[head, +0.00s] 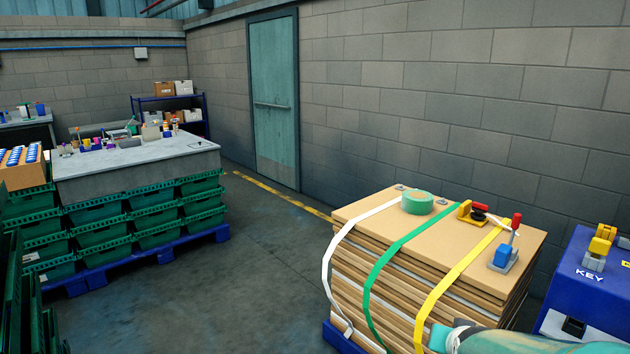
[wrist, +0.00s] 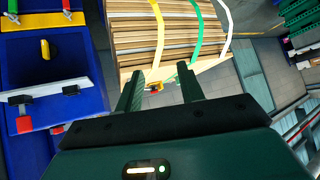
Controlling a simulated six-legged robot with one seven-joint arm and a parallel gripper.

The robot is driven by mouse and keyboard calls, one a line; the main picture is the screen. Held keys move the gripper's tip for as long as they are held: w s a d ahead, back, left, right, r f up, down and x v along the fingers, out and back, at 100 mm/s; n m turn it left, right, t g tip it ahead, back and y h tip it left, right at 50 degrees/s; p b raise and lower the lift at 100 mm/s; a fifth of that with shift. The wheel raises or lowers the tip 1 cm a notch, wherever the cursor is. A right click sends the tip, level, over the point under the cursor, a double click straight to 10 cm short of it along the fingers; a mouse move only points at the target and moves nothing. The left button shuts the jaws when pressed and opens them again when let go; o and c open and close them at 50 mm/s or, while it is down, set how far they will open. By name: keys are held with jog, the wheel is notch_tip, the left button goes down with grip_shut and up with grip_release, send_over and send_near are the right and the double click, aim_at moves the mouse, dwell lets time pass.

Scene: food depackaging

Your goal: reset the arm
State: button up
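My gripper (wrist: 158,74) shows in the wrist view with its two dark green fingers apart and nothing between them. Beyond the fingertips is the strapped stack of flat cardboard, which also shows in the head view (head: 420,275), with white, green and yellow straps. The fingers look clear of the stack, but the exact gap cannot be told. In the head view a teal part of my arm shows at the bottom right edge, in front of the stack's lower right; the fingers cannot be made out there.
A blue box (head: 590,305) marked KEY stands right of the stack; it also shows in the wrist view (wrist: 60,125). A green tape roll (head: 418,202) and strapping tools lie on the stack. Green crates (head: 97,212) stand at left. The floor (head: 265,270) between is clear.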

jog(key=s+a+r+n+g, duration=0.1)
jog(key=s+a+r, duration=0.2)
jog(key=s, duration=0.3)
jog(key=s+a+r+n+g+y, duration=0.1)
jog(key=s+a+r+n, duration=0.1)
jog(key=s+a, duration=0.3)
jog(key=s+a+r+n+g+y, duration=0.1)
jog(key=s+a+r, duration=0.2)
jog(key=s, duration=0.5)
jog(key=shift+a+r+n+g, duration=0.3)
jog(key=shift+a+r, duration=0.05)
jog(key=shift+a, duration=0.5)
jog(key=shift+d, duration=0.15)
